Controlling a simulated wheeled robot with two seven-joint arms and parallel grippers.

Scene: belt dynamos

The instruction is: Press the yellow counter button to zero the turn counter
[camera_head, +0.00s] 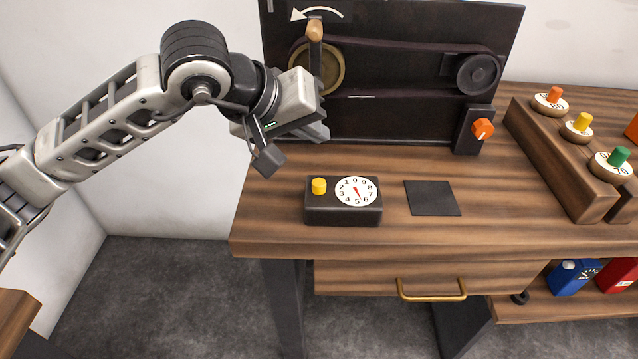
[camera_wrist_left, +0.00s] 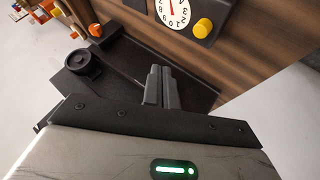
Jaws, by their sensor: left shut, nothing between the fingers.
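The turn counter (camera_head: 343,214) is a dark box near the front left of the wooden table. On its top are a yellow button (camera_head: 319,186) at the left and a white dial (camera_head: 356,191) with a red needle pointing near 5. The button also shows in the left wrist view (camera_wrist_left: 203,28), beside the dial (camera_wrist_left: 174,11). My left gripper (camera_head: 324,133) is shut and empty, behind and above the counter, in front of the dark panel. It is apart from the button. Its closed fingers also show in the left wrist view (camera_wrist_left: 162,88). My right gripper is not in view.
A black square pad (camera_head: 432,198) lies right of the counter. A wooden rack (camera_head: 560,160) holds coloured-knob pieces. A drawer handle (camera_head: 432,290) is below.

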